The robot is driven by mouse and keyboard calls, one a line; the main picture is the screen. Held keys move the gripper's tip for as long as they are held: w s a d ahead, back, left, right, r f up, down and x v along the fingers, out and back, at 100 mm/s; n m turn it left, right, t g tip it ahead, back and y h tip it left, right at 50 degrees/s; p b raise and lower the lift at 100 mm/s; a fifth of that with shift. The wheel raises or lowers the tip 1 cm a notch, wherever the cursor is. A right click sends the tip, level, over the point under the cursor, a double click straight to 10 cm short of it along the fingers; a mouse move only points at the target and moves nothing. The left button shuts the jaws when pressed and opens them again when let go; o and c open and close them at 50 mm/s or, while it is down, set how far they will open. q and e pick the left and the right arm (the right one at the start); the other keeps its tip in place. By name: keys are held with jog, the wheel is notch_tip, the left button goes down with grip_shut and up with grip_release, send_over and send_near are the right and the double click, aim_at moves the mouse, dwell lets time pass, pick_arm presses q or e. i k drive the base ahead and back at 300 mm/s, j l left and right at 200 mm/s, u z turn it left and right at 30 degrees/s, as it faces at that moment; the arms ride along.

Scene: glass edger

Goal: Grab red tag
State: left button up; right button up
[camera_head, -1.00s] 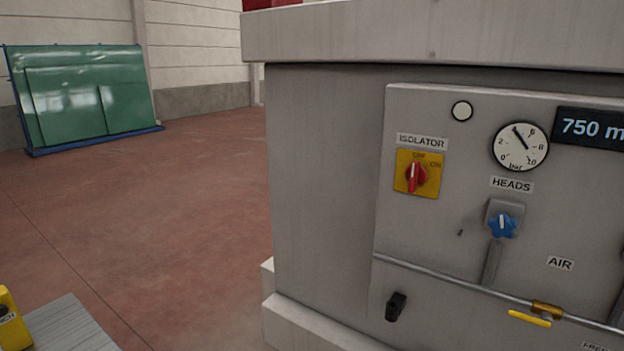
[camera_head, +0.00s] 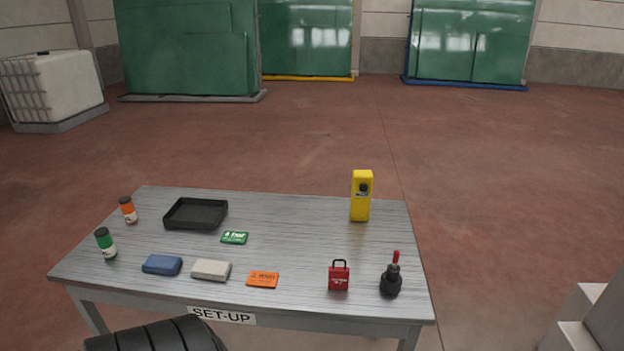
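No tag of a clear red shows. A flat orange tag-like card (camera_head: 262,280) with dark print lies near the front edge of the grey set-up table (camera_head: 290,220). A green card (camera_head: 234,238) lies farther back, left of it. A red padlock (camera_head: 339,279) with a black shackle stands upright to the right of the orange card. Neither of my grippers is in view.
On the table are a black tray (camera_head: 196,214), a blue block (camera_head: 162,265), a pale block (camera_head: 211,270), orange-labelled (camera_head: 128,211) and green-labelled (camera_head: 106,244) bottles, a yellow device (camera_head: 361,197), and a black item with a red stem (camera_head: 391,279). Open floor lies beyond.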

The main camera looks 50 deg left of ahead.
aim_at(338, 277)
jog(key=u, duration=1.5)
